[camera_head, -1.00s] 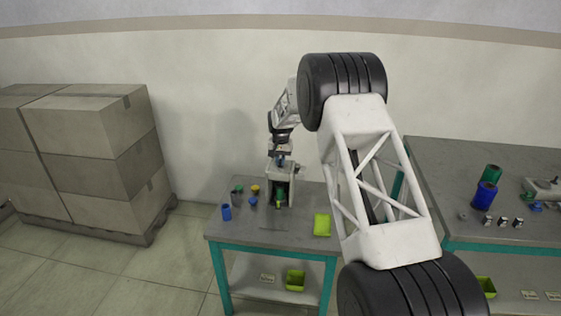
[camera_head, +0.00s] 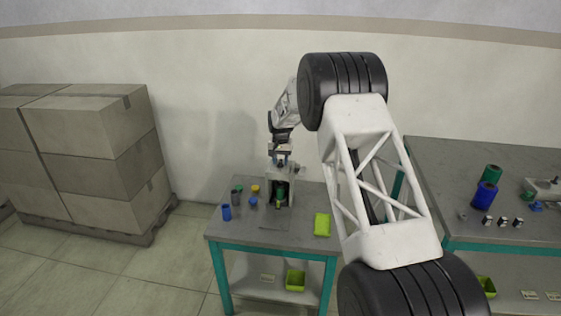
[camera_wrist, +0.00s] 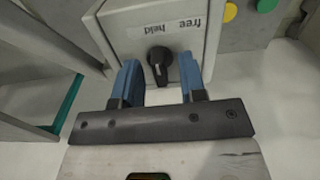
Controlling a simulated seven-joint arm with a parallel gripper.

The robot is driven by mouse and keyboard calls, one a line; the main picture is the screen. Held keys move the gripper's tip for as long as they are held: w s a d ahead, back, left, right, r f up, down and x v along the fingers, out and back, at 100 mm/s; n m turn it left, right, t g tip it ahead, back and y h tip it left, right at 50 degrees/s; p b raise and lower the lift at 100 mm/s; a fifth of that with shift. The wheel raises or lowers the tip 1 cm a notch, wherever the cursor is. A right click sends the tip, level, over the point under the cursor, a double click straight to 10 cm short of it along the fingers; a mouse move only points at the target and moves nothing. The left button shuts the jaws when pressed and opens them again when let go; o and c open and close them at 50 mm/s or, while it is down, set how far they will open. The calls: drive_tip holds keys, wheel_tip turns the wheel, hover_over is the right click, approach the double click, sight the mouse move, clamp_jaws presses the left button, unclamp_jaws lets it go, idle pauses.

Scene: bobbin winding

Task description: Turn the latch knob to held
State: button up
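The black latch knob (camera_wrist: 158,62) sits on the face of a light grey box (camera_wrist: 125,32) in the wrist view. The words "free" and "held" are printed beside it and appear upside down. A pale pointer mark on the knob faces toward my gripper; I cannot tell which word it matches. My gripper (camera_wrist: 160,82) is open, with its blue fingers apart on the left and right of the knob. Contact with the knob is not visible. In the head view my gripper (camera_head: 280,160) is at the top of the small machine (camera_head: 272,176), where the knob is too small to make out.
The machine stands on a small bench (camera_head: 225,237). Blue, green and yellow small parts lie to its left, and a lime tray (camera_head: 322,225) to its right. A second bench (camera_head: 440,165) with green and blue spools is at right. Stacked boxes (camera_head: 85,150) stand at left.

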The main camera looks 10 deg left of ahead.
sight(281, 161)
drive_tip(key=shift+r, duration=3.85)
drive_tip(key=shift+s+d+r, duration=0.15)
drive_tip(key=shift+d+r, duration=0.05)
drive_tip(key=shift+r, duration=0.1)
drive_tip(key=s+d+r+t, duration=0.1)
drive_tip(key=s+d+r, duration=1)
drive_tip(key=s, duration=0.4)
drive_tip(key=s+d+r, duration=1.1)
drive_tip(key=s+d, duration=0.1)
drive_tip(key=s, duration=0.2)
drive_tip(key=s+d+f, duration=0.1)
drive_tip(key=s+d, duration=0.3)
drive_tip(key=s, duration=0.9)
drive_tip(key=s+d+f+t, duration=0.1)
drive_tip(key=s+d, duration=0.3)
drive_tip(key=s, duration=1)
drive_tip(key=s+d+f, duration=0.3)
drive_tip(key=s+d, duration=0.1)
drive_tip(key=s, duration=1)
drive_tip(key=shift+t, duration=0.3)
